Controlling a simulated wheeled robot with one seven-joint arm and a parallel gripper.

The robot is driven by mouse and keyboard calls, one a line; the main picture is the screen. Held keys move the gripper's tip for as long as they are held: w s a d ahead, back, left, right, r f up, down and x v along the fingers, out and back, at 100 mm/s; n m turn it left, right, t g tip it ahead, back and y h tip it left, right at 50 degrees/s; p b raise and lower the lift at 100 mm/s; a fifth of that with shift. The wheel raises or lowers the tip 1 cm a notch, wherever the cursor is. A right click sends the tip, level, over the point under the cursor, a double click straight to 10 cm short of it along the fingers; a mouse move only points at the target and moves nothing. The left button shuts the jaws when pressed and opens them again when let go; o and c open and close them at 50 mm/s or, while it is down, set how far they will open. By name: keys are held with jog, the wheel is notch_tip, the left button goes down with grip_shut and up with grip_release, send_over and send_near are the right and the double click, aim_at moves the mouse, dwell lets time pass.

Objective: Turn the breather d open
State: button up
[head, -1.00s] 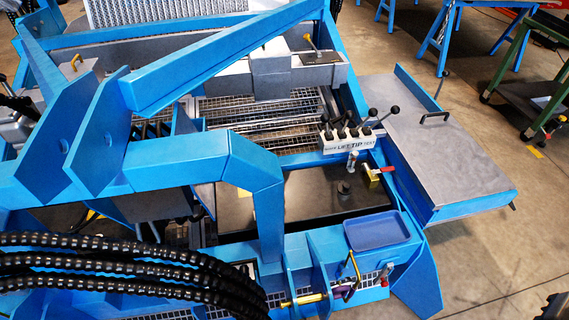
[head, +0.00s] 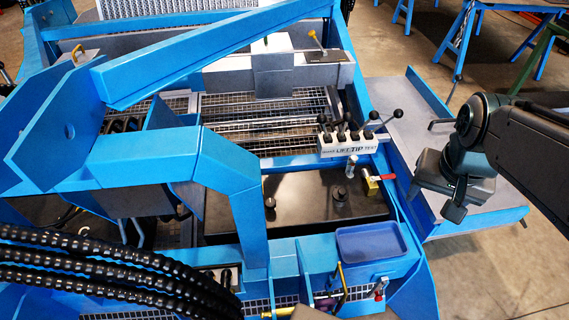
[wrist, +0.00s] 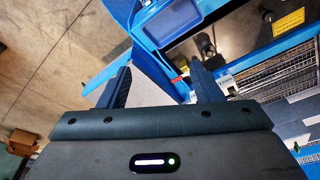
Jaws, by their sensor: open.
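Two dark round caps stand on the black tank top (head: 300,212): a right cap (head: 339,192) and a left cap (head: 270,207). They look like breathers, but I cannot read a letter on either. A dark cap also shows in the wrist view (wrist: 206,45), beyond the right finger. My gripper (head: 440,203) is at the right in the head view, over the grey side platform (head: 427,140), apart from the caps. In the wrist view my gripper (wrist: 162,85) has its two fingers spread with nothing between them.
A lever block (head: 347,147) with several black-knobbed levers stands behind the tank. A red-handled valve (head: 374,185) sits at its right. A blue tray (head: 370,243) is in front. A blue beam (head: 248,215) and black hoses (head: 110,270) are to the left.

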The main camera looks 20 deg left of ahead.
jog(key=w+a+f+b, duration=0.55)
jog(key=w+a, duration=0.25)
jog(key=a, duration=0.2)
jog(key=m+g+b, duration=0.2)
jog(key=m+b, duration=0.1)
jog(key=b, duration=1)
send_over(271, 202)
notch_tip(271, 202, down, 23)
notch_tip(271, 202, down, 13)
jog(key=b, duration=0.3)
jog(key=shift+s+a, duration=0.1)
jog(key=shift+c, duration=0.3)
jog(key=c, duration=0.9)
jog(key=shift+c, duration=0.2)
jog(key=shift+n, duration=0.3)
